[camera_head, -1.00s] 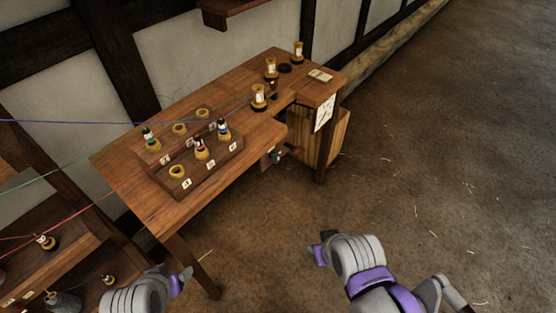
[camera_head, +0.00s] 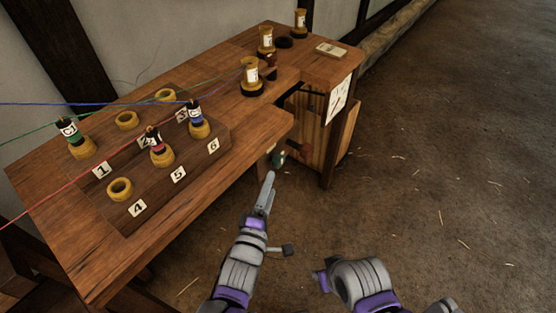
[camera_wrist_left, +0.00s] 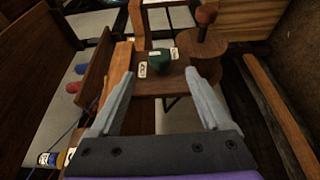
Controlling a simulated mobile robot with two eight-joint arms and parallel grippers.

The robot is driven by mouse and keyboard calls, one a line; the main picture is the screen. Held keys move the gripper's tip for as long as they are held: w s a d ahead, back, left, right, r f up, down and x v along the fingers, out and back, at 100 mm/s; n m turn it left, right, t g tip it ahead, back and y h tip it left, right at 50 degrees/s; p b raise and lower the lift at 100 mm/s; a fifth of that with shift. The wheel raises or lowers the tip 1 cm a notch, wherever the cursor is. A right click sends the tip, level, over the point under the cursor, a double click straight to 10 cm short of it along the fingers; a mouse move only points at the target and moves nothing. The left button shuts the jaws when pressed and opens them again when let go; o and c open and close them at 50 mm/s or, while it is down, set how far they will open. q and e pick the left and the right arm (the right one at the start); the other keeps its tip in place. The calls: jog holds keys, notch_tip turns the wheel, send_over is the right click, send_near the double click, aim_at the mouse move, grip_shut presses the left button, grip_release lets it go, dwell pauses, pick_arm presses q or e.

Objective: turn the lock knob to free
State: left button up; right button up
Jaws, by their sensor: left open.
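The lock knob is a dark green knob (camera_wrist_left: 160,63) on a small wooden plate, with small white labels around it that are too blurred to read. In the head view the green knob (camera_head: 278,158) shows under the table's front edge. My left gripper (camera_head: 269,178) is just in front of and below it there. In the left wrist view my left gripper (camera_wrist_left: 159,77) is open, its two fingers apart with the knob ahead between the tips. I see no contact. My right arm shows at the bottom of the head view, but its gripper does not.
The wooden table (camera_head: 250,125) overhangs close above my left gripper. It carries a numbered rack (camera_head: 128,213) of bobbins, with coloured threads running left. A wooden crank with a red-brown ball (camera_wrist_left: 206,14) stands right of the knob. The floor at right is open.

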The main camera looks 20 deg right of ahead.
aim_at(277, 167)
pick_arm(q)
jog(key=x, duration=0.9)
jog(key=shift+w+d, duration=0.15)
jog(key=shift+w, duration=0.25)
grip_shut()
